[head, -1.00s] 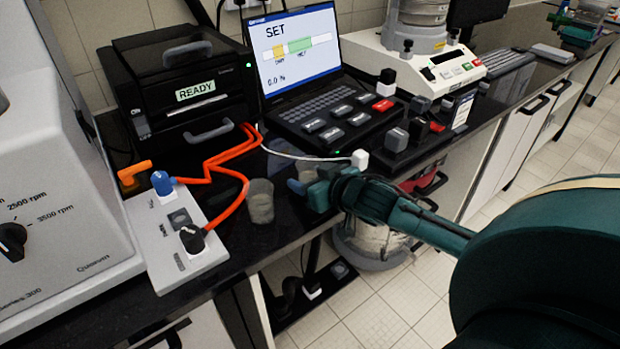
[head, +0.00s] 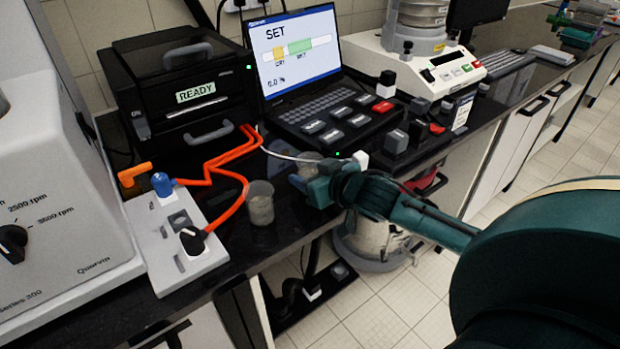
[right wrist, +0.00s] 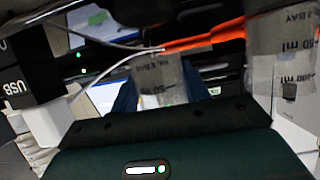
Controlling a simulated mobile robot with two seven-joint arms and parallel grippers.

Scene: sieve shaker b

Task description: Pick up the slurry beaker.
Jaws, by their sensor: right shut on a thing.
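My right gripper (head: 311,187) is shut on a clear beaker (head: 307,162), whose upper part shows above the fingers, near the front of the black keypad. In the right wrist view the held beaker (right wrist: 160,78) stands between the blue fingers, with printed marks on its wall. The fingers hide its lower part, so I cannot tell how far it is from the bench. A second beaker (head: 260,204) with greyish contents stands on the bench to the left, apart from the gripper. It also shows in the right wrist view (right wrist: 262,70). I cannot read which one is the slurry beaker. My left gripper is not in view.
Orange tubing (head: 236,178) runs left of the beakers to a white control plate (head: 168,228). A laptop (head: 292,52) and black keypad (head: 338,122) stand behind. A white cube (head: 361,159) with a cable is just right of the held beaker. The bench's front edge is close.

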